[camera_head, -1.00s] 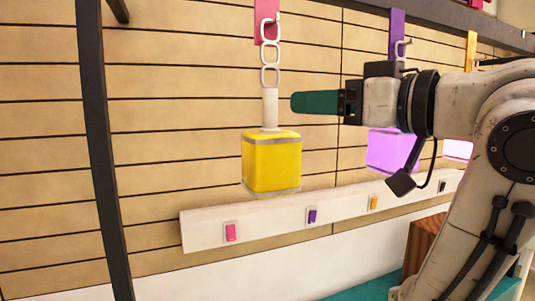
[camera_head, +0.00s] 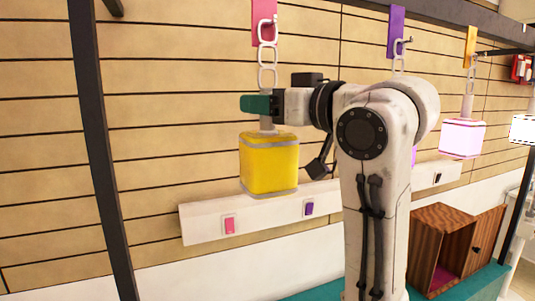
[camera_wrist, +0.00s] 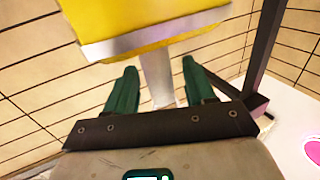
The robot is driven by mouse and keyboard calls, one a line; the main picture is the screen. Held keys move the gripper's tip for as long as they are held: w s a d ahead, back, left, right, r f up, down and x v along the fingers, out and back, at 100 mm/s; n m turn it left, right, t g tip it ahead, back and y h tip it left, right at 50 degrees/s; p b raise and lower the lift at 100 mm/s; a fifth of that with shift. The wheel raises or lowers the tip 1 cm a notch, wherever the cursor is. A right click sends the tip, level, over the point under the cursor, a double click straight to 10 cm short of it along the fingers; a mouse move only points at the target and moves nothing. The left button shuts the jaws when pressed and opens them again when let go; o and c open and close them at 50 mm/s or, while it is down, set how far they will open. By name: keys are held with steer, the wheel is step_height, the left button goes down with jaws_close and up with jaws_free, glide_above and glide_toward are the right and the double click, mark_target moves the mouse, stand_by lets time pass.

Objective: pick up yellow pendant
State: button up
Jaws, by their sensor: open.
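The yellow pendant (camera_head: 268,163), a cube lamp with pale rims, hangs upright from a white chain (camera_head: 267,58) on a hook at a pink plate (camera_head: 264,20). My gripper (camera_head: 257,104) is level with its white stem, just above the yellow cube, reaching in from the right. In the wrist view my gripper's green fingers (camera_wrist: 155,66) are open, with the white stem (camera_wrist: 158,78) between them and gaps showing beside it. The yellow cube (camera_wrist: 140,20) fills the top of that view. Part of the stem is hidden by a finger in the head view.
A wall strip (camera_head: 205,222) carries small coloured switches below. A pinkish lamp (camera_head: 462,138) and a white lamp (camera_head: 523,129) hang at the right; another is mostly behind my arm. A dark post (camera_head: 95,150) stands left. An open wooden box (camera_head: 425,245) sits lower right.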

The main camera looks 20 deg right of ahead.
steer(key=shift+c, duration=0.2)
jaws_close()
stand_by(1.1)
